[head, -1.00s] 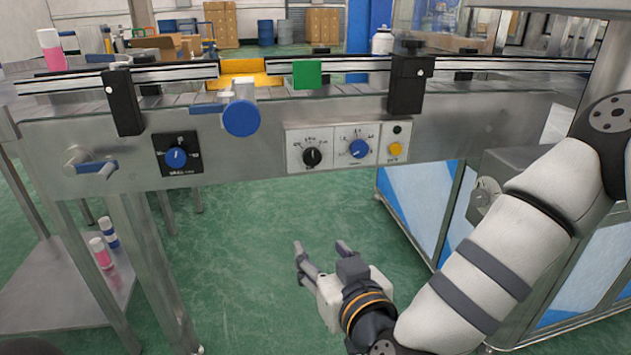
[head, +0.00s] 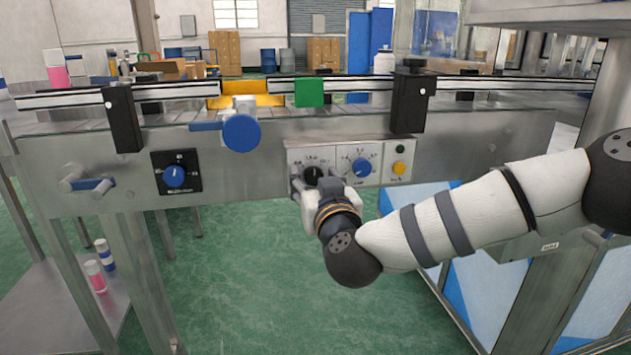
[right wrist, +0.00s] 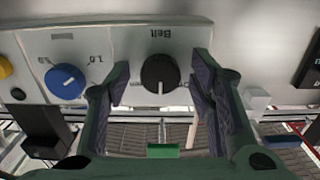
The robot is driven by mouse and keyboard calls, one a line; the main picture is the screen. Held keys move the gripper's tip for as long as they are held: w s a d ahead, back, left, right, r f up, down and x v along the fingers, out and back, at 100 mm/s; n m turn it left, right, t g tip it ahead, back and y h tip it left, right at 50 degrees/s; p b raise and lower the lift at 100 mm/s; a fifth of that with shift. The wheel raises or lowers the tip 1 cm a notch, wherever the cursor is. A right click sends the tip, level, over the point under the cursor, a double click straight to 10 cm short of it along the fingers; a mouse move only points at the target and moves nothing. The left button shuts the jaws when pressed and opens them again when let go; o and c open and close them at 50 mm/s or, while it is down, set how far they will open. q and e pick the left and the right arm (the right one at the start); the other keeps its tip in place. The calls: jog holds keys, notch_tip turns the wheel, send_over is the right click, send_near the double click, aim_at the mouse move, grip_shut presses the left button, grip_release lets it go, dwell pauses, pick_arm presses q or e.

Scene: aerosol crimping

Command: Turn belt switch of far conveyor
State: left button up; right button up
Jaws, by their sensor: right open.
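The black belt switch (head: 313,173) is a round knob on a white panel on the front of the conveyor (head: 450,140). In the right wrist view the knob (right wrist: 160,72) sits under the upside-down word "Belt", with its white pointer mark toward the bottom of the picture. My right gripper (head: 313,186) is at the panel, open, and partly hides the knob's lower side in the head view. In the right wrist view its two fingers (right wrist: 160,88) stand on either side of the knob with gaps. Contact does not show. My left gripper is out of view.
A blue knob (head: 361,167) and a yellow button (head: 399,168) sit right of the switch. A black-plated blue knob (head: 175,175) and a large blue handwheel (head: 241,133) are to the left. Black brackets (head: 408,103) stick out above. Floor below is clear.

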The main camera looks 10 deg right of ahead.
jog(key=c, duration=1.2)
jog(key=shift+o, duration=0.2)
